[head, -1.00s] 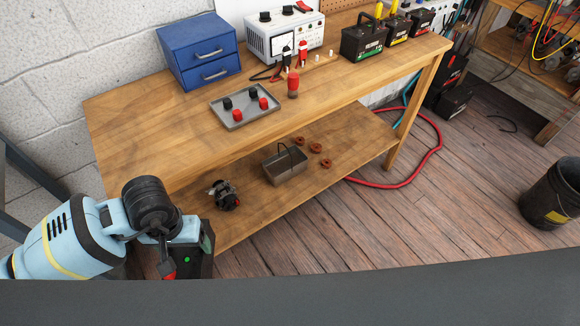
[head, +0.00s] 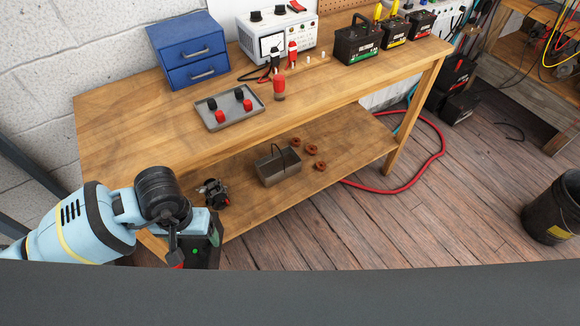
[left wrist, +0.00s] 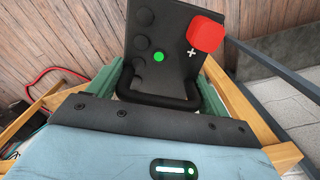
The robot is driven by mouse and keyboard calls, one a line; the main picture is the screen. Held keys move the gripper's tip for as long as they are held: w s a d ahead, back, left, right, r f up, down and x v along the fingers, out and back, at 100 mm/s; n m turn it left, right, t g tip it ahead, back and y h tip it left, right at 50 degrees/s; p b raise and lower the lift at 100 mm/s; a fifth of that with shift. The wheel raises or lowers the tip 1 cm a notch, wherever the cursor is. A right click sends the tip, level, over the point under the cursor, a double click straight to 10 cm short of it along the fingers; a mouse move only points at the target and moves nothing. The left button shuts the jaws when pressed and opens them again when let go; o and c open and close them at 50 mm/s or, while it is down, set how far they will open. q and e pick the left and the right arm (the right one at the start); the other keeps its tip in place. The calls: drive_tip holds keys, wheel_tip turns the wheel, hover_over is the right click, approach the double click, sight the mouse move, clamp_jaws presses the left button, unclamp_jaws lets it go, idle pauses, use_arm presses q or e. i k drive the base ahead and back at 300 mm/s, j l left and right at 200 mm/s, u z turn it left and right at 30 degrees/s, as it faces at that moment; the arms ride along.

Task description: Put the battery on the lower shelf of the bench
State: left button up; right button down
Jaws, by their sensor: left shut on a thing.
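The battery (left wrist: 172,78) is a black box with a red terminal cap, a plus mark and a green dot. It fills the top of the left wrist view and partly shows in the head view (head: 205,250). My left gripper (left wrist: 158,98) is shut on its handle. It holds the battery at the near left end of the bench (head: 130,120), close to the lower shelf (head: 245,200). The battery's lower part is hidden in the head view. My right gripper is not in view.
The front right of the shelf is bare. A red hose (head: 440,140) lies on the floor. A black bucket (head: 555,208) stands at the right.

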sight(354, 140)
drive_tip(key=i+l, duration=0.1)
drive_tip(key=l, duration=0.35)
drive_tip(key=i+l, duration=0.1)
drive_tip(key=l, duration=0.85)
drive_tip(key=i+l, duration=0.15)
drive_tip(key=l, duration=0.3)
drive_tip(key=i+l, duration=0.1)
drive_tip(key=l, duration=0.35)
drive_tip(key=i+l, duration=0.1)
drive_tip(key=l, duration=0.35)
drive_tip(key=i+l, duration=0.1)
drive_tip(key=l, duration=0.35)
drive_tip(key=i, duration=0.1)
